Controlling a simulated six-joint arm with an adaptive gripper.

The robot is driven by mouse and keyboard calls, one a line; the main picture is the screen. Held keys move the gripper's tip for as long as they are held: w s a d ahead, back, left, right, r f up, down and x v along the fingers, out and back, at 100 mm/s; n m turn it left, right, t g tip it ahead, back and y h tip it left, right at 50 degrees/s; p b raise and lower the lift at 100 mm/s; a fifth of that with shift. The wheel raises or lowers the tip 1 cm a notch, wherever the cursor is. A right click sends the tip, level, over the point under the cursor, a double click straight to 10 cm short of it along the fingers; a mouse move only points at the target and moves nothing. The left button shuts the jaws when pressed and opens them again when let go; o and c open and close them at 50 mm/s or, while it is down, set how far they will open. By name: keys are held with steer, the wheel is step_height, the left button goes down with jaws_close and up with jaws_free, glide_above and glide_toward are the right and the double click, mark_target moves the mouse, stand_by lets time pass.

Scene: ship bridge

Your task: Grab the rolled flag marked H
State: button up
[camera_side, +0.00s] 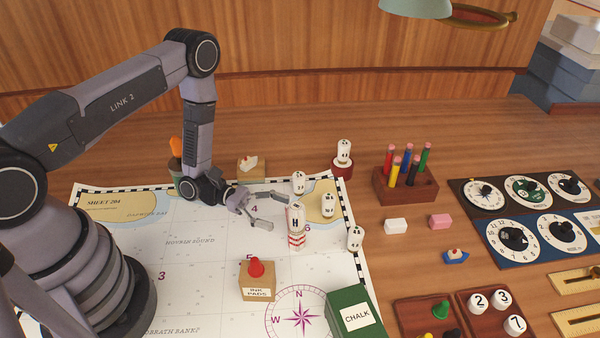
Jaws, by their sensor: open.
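The rolled flag marked H (296,219) is a small white roll with a black H. It stands upright on top of a red-and-white striped piece on the sea chart (190,285). My gripper (270,210) is open and empty just left of the H roll, its fingers pointing right toward it. I see a gap between the fingers and the roll. Other white rolls with dark marks stand nearby: one behind (299,183), one to the right behind (327,205) and one to the right (355,238). Another roll (344,151) stands on a red round base further back.
An ink pads box (257,293) with a red knob and a green chalk box (350,312) stand in front. A wooden pen holder (405,187), white and pink blocks, and dial panels (513,237) lie to the right. The chart's left middle is clear.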

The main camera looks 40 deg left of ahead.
mark_target(296, 218)
steer(key=x, duration=0.4)
steer(key=shift+w+d, duration=0.1)
steer(key=shift+d, duration=0.2)
steer(key=shift+c, duration=0.2)
steer(key=c, duration=1.2)
steer(key=shift+c, duration=0.2)
